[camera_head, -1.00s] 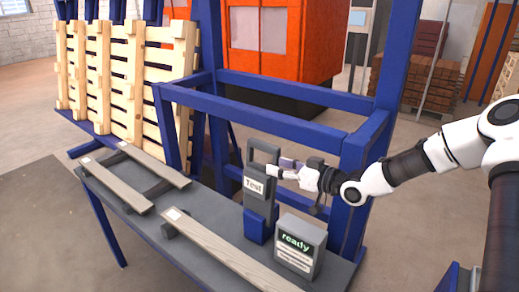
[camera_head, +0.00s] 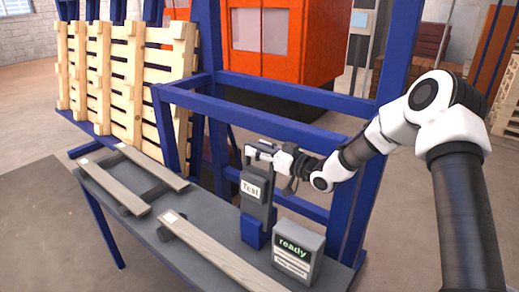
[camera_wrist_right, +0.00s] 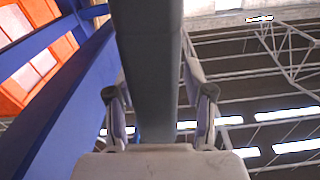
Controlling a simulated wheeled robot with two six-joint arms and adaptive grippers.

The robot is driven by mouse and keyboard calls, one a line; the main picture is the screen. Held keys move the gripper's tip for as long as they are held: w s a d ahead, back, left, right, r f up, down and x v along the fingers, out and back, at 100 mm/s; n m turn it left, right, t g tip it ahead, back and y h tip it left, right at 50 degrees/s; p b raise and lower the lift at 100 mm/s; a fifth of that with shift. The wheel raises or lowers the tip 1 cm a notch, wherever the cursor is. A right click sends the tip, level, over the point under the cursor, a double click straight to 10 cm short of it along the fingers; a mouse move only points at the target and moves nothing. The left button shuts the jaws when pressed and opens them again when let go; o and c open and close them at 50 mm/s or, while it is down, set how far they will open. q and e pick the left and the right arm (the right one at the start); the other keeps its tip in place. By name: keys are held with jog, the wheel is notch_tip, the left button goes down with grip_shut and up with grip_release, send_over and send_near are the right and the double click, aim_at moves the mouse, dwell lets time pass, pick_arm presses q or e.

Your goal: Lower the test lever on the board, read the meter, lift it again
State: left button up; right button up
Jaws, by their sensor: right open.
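The test lever is a grey handle (camera_head: 247,158) standing up at the top of a grey board (camera_head: 256,212) with a white "Test" label and a blue lower part. My right gripper (camera_head: 259,151) is at the top of the handle, coming from the right. In the right wrist view, the open fingers of this gripper (camera_wrist_right: 160,105) stand on either side of a grey bar (camera_wrist_right: 150,45), with a gap visible on the right. The meter (camera_head: 299,251) is a grey box whose screen reads "ready". My left gripper is not in view.
The grey bench (camera_head: 150,231) carries wooden planks (camera_head: 218,250). A blue frame (camera_head: 265,113) stands close behind the board and beside my right arm. Wooden pallets (camera_head: 128,80) lean at the left. An orange machine (camera_head: 300,75) stands behind.

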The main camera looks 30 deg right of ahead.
jog(key=shift+d, duration=0.15)
grip_shut()
jog(key=shift+s+f, duration=0.1)
jog(key=s+a+f+n+b, duration=0.1)
jog(key=s+a+n+b, duration=0.1)
jog(key=a+b, duration=0.3)
jog(key=s+a+f+n+b, duration=0.1)
jog(key=s+a+n+b, duration=0.2)
jog(key=a, duration=0.6)
jog(key=n+b, duration=0.2)
jog(key=b, duration=0.1)
jog(key=shift+s+f, duration=0.35)
grip_release()
jog(key=shift+w, duration=0.1)
